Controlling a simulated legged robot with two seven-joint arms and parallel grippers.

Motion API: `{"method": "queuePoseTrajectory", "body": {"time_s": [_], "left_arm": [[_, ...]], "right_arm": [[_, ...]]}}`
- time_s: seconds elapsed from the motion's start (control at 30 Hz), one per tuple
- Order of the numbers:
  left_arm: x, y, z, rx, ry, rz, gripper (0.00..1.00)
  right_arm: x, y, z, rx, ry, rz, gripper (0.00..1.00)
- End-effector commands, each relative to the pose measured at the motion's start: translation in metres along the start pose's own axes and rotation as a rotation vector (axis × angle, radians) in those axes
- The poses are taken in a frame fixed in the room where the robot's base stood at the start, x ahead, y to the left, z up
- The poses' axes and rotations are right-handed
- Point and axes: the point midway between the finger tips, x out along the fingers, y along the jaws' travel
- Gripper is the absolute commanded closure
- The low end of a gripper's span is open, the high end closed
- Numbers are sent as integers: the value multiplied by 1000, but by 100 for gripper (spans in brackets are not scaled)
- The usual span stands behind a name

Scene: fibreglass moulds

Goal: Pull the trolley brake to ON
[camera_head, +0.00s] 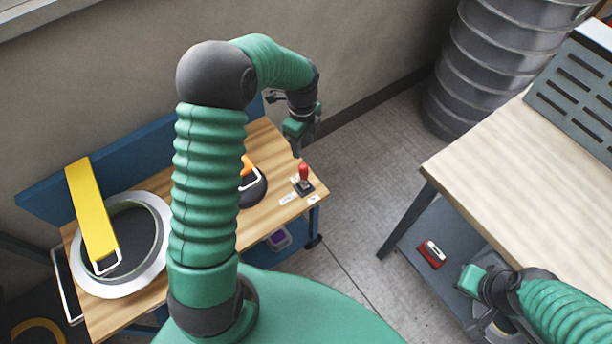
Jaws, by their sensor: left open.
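The trolley (150,294) has a wooden top and a blue frame, and stands at the left by the wall. The brake lever (303,171), with a red knob on a dark base, stands near the trolley's right corner. Small white labels (287,199) lie beside its base; their text is too small to read. My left gripper (297,148) is open, pointing down just above and beyond the red knob, and looks apart from it. My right gripper (468,281) is low at the right, far from the trolley; its fingers are unclear.
A round mould with a light rim (154,206) and a yellow bar (91,215) sit on the trolley's left. A dark round object (252,190) is left of the lever. A wooden table (520,180) stands right, with a red item (432,254) below. Floor between is clear.

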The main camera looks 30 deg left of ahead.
Motion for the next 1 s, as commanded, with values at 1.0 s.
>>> {"method": "queuePoseTrajectory", "body": {"time_s": [1.0], "left_arm": [[162,-2,-2,-1,-3,2,52]], "right_arm": [[6,0,2,0,0,0,100]]}}
